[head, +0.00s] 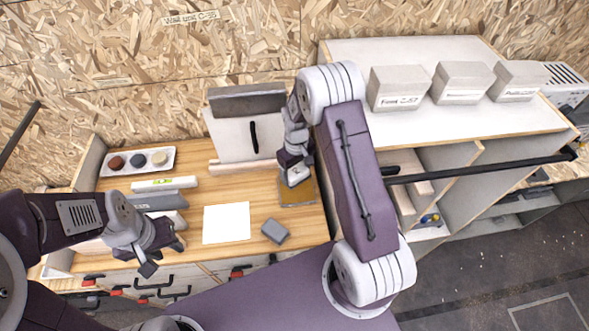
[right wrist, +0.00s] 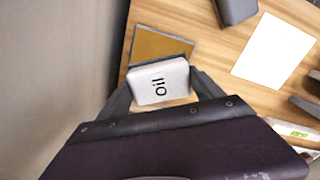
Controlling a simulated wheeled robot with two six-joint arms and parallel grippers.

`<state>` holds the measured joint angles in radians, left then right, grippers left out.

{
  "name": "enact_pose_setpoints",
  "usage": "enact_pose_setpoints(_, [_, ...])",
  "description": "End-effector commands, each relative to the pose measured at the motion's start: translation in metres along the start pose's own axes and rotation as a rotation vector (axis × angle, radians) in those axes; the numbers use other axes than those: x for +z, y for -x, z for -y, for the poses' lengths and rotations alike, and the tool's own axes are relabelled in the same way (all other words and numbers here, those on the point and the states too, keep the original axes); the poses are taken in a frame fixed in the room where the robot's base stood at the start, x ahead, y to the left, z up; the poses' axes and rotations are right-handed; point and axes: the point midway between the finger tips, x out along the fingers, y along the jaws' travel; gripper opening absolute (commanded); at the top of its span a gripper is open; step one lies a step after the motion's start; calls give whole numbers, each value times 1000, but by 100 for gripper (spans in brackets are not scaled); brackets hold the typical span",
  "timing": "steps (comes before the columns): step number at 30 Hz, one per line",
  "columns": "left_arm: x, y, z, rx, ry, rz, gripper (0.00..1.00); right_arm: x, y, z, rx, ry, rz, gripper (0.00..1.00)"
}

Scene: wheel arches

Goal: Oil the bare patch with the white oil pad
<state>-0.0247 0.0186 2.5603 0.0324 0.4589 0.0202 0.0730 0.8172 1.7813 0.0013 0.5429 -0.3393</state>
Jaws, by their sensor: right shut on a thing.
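My right gripper (right wrist: 162,88) is shut on the white oil pad (right wrist: 158,82), a rounded block marked "Oil". In the head view the pad (head: 297,177) shows as a small pale block under my right gripper (head: 296,170). Just beyond the pad in the wrist view lies a flat brown square with a grey edge (right wrist: 160,44); it is partly hidden by the pad and arm in the head view (head: 298,193). I cannot tell whether the pad touches it. No patch is clearly marked as bare. My left gripper (head: 163,256) is open and empty over the bench's front left.
A white sheet (head: 227,223) and a grey block (head: 275,231) lie on the wooden bench. A white panel (head: 243,137) stands behind; a shelf unit (head: 440,155) is right.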

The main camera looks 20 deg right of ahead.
Motion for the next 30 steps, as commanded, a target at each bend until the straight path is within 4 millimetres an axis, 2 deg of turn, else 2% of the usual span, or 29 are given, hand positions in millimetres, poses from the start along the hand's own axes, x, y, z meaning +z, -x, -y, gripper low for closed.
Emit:
enact_pose_setpoints(2, [-1,7,0,0,0,0,36,-1,2,-2,0,4,0,43])
enact_pose_setpoints(9, [0,2,0,0,0,0,36,-1,-5,-2,0,6,-1,43])
enact_pose_setpoints(14, [1,-9,0,0,0,0,36,-1,-18,-2,0,5,-1,43])
enact_pose_setpoints(24, [4,-43,1,0,0,0,36,-1,-59,-2,0,5,-1,43])
enact_pose_setpoints(30, [4,-44,1,0,0,0,36,-1,-62,-2,1,5,-2,43])
